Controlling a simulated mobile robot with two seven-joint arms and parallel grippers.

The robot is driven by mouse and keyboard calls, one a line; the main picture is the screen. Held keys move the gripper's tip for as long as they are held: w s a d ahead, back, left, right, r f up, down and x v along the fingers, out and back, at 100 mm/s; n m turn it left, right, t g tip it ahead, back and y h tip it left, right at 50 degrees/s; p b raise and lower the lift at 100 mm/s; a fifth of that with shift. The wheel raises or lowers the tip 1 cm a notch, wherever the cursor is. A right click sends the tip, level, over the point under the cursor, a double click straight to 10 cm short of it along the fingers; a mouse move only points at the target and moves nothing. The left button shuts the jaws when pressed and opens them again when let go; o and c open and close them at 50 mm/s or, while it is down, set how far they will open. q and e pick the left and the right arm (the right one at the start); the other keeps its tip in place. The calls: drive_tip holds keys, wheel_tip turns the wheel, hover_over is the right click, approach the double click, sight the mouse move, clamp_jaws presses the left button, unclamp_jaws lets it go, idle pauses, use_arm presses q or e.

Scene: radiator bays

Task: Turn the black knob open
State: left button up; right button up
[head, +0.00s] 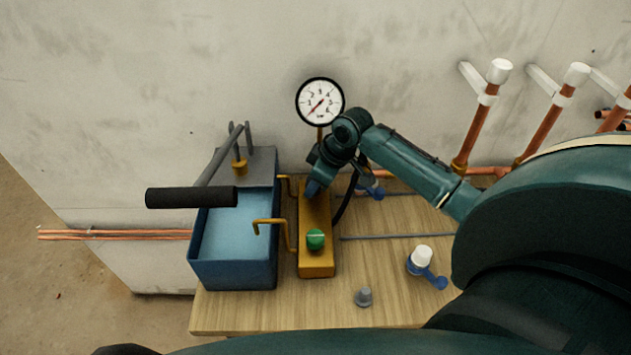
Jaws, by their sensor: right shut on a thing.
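A yellow valve block (317,262) stands on the wooden bench beside a blue water tank. A green knob (315,239) sits on the near half of the block. My right gripper (313,188) reaches down onto the far half of the block and is shut. The black knob is hidden under the gripper's fingers, so its turn position cannot be seen. A round white pressure gauge (320,101) with a red needle stands behind the block, the needle pointing to the lower left. My left gripper is not in view.
The blue tank (234,272) holds water, and a lever with a black handle (191,197) crosses above it. A white-capped blue valve (421,257) and a small grey cap (364,297) lie on the bench (270,315). Copper pipes (476,127) rise at the right.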

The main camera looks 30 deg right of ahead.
drive_tip(key=shift+r+n, duration=0.1)
drive_tip(key=shift+n, duration=0.2)
drive_tip(key=o, duration=1)
drive_tip(key=v, duration=1.3)
drive_tip(key=shift+b, duration=0.4)
